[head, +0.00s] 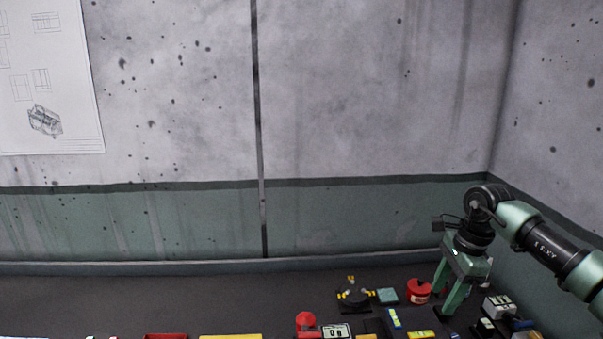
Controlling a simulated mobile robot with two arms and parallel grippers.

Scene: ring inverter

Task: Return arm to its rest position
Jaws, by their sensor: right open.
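My right arm comes in from the right edge, and its green gripper (452,303) points down over the right part of the dark table. Its two fingers are apart, with nothing seen held between them. The fingertips are low, close to several small objects; whether they touch any of them I cannot tell. My left gripper is not in view.
The table (120,300) has small items at the right: a red can (419,291), a teal block (387,296), a black and yellow device (354,296), a red knob (305,321) and a grey box (498,306). Concrete walls stand behind and right. The table's back left is clear.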

